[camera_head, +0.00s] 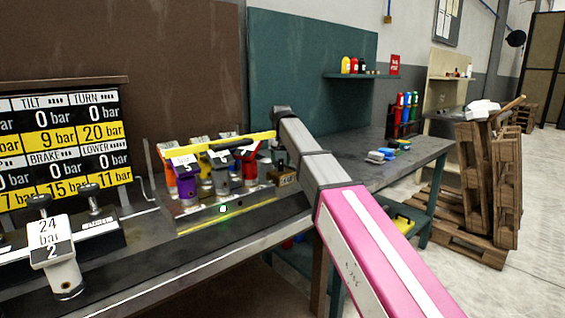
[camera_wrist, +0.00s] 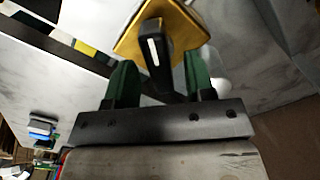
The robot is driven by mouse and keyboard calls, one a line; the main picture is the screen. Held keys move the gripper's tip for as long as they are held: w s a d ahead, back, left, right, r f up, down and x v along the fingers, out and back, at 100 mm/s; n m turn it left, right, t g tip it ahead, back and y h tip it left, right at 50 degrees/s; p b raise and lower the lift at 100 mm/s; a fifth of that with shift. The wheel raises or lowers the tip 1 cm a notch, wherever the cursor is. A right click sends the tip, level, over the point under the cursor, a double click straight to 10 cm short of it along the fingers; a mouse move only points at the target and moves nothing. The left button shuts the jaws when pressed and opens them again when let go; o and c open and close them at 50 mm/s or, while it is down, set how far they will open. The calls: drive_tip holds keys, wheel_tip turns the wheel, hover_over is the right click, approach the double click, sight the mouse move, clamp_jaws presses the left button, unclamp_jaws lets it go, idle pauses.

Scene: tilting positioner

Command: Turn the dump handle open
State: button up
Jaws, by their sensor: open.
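In the wrist view a black handle (camera_wrist: 158,55) with a white stripe stands on a yellow-gold block (camera_wrist: 186,25); it appears to be the dump handle. My gripper (camera_wrist: 158,64) has its two green fingers apart, one on each side of the handle in the picture. Gaps show on both sides, and I cannot tell how deep the handle sits between them. In the head view the gold block (camera_head: 286,178) is at the right end of the valve bank, beside my arm. My fingers and most of the handle are hidden there.
A grey workbench (camera_head: 365,170) runs behind my arm. Wooden pallets (camera_head: 478,190) stand at right, beside open floor.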

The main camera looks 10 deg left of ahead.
drive_tip(key=shift+f, duration=0.7)
drive_tip(key=shift+c, duration=0.3)
clamp_jaws()
drive_tip(key=n, duration=0.4)
drive_tip(key=shift+n, duration=1.9)
